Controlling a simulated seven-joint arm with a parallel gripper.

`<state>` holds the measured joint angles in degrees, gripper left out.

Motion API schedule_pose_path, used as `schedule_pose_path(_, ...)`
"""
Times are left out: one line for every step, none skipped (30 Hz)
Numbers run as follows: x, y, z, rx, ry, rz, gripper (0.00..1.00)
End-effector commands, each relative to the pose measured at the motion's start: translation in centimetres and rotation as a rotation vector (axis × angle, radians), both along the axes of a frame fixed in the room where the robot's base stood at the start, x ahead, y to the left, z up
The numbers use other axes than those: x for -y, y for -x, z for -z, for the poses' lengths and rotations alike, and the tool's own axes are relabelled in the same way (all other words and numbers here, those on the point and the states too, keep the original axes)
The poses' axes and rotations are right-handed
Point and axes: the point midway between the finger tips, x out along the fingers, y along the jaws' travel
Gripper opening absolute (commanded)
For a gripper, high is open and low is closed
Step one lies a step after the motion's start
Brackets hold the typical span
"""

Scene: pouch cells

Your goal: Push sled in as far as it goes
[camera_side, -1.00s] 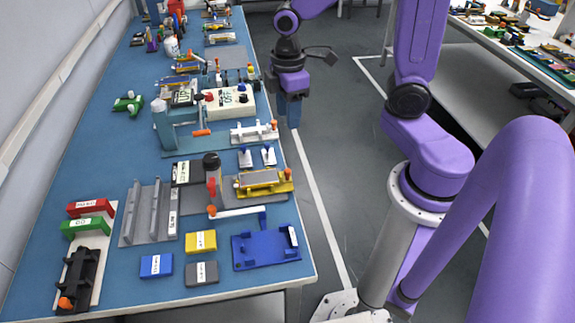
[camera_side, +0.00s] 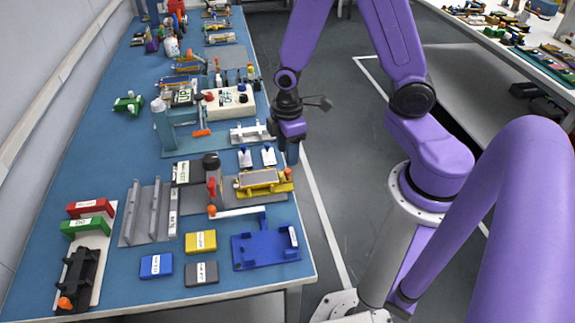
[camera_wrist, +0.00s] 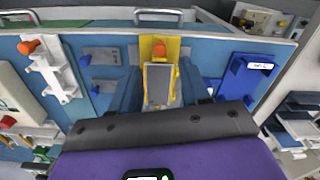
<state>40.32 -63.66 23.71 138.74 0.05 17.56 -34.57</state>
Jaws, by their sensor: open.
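The yellow sled (camera_side: 280,187) sits on a grey base plate near the right edge of the blue bench. It carries a flat grey pouch cell (camera_side: 258,177) and has an orange knob (camera_side: 287,172) at its right end. In the wrist view the yellow sled (camera_wrist: 173,50), cell (camera_wrist: 158,84) and knob (camera_wrist: 158,51) are in the centre. My gripper (camera_side: 292,156) is open and empty, just off the bench edge behind the sled's knob end in the side view. In the wrist view its blue fingers (camera_wrist: 160,92) appear on either side of the cell.
A black-topped post with a red handle (camera_side: 212,187) stands left of the sled. A blue tray (camera_side: 262,262) lies in front, and a white rack (camera_side: 250,134) lies behind with two small blue-topped holders.

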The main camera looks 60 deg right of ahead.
Motion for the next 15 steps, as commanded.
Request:
schedule_pose_path(0.0, 0.1, 0.7, -0.005, 0.002, 0.000, 0.46)
schedule_pose_path(0.0, 0.1, 1.0, -0.003, 0.001, 0.000, 0.46)
schedule_pose_path(0.0, 0.1, 1.5, -0.005, 0.002, 0.000, 0.46)
schedule_pose_path(0.0, 0.1, 1.9, -0.003, 0.001, 0.001, 0.46)
schedule_pose_path(0.0, 0.1, 2.2, -0.005, 0.002, 0.001, 0.46)
schedule_pose_path(0.0, 0.1, 2.7, -0.003, 0.001, 0.001, 0.46)
schedule_pose_path(0.1, 0.1, 3.1, -0.005, 0.002, 0.001, 0.46)
schedule_pose_path(0.0, 0.1, 3.4, -0.005, 0.002, 0.001, 0.46)
schedule_pose_path(0.0, 0.1, 3.8, -0.003, 0.001, 0.000, 0.46)
schedule_pose_path(0.0, 0.1, 4.1, -0.003, 0.001, 0.000, 0.46)
schedule_pose_path(0.0, 0.0, 4.4, -0.003, 0.001, 0.001, 0.46)
schedule_pose_path(0.0, 0.0, 4.7, -0.001, 0.000, 0.001, 0.46)
schedule_pose_path(0.0, 0.0, 4.9, -0.003, 0.001, 0.001, 0.46)
schedule_pose_path(0.0, 0.0, 5.2, -0.003, 0.001, 0.001, 0.46)
schedule_pose_path(0.0, 0.0, 5.4, -0.001, 0.000, 0.001, 0.46)
